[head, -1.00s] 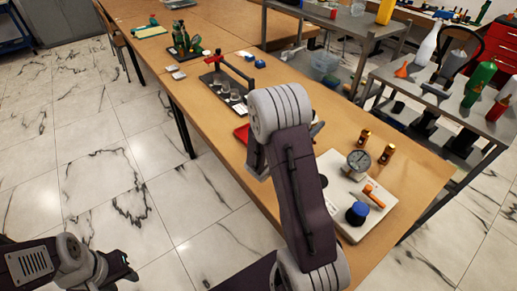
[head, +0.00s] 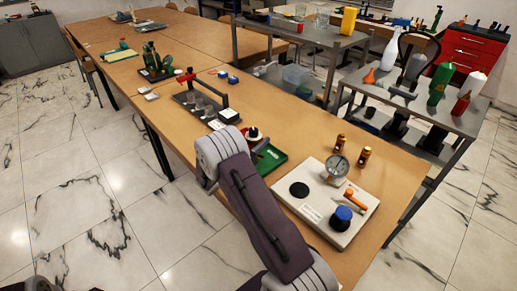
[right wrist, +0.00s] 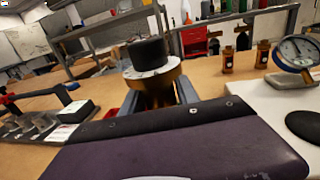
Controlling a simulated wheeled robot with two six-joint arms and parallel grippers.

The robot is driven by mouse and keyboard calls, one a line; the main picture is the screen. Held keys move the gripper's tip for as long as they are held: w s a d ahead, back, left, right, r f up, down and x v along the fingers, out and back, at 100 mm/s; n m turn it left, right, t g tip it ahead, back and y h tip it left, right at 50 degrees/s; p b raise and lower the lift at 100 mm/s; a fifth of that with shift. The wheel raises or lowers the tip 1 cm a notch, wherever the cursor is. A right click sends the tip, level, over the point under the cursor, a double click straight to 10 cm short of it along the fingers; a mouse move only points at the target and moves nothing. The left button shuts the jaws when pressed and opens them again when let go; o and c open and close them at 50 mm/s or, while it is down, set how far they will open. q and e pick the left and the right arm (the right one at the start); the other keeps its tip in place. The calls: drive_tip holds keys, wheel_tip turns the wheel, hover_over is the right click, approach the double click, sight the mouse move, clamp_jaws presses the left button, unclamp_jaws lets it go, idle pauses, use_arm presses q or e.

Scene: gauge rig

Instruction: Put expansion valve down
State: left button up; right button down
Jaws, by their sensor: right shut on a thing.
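The expansion valve (right wrist: 154,80) has a black cap, a white disc under it and a brass body. It stands upright between the fingers of my right gripper (right wrist: 160,100), which is shut on it. In the head view the valve's black cap (head: 253,133) shows just beyond my right arm's elbow, beside a green tray (head: 277,151). My right gripper is mostly hidden there by the arm. Whether the valve's base touches anything is hidden in both views. My left gripper is out of view; only a dark bit of that arm shows at the bottom left.
A white board (head: 311,213) with a gauge (head: 337,165), a black disc (head: 299,190), an orange handle (head: 354,200) and a blue knob (head: 342,216) lies to the right. A dark rack (head: 207,112) with cups stands to the left.

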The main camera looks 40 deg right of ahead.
wheel_tip(320, 180, down, 3)
drive_tip(key=shift+f+b, duration=0.1)
drive_tip(key=shift+b, duration=0.25)
drive_tip(key=shift+f, duration=0.3)
drive_tip(key=c, duration=0.9)
unclamp_jaws()
drive_tip(key=shift+f, duration=0.1)
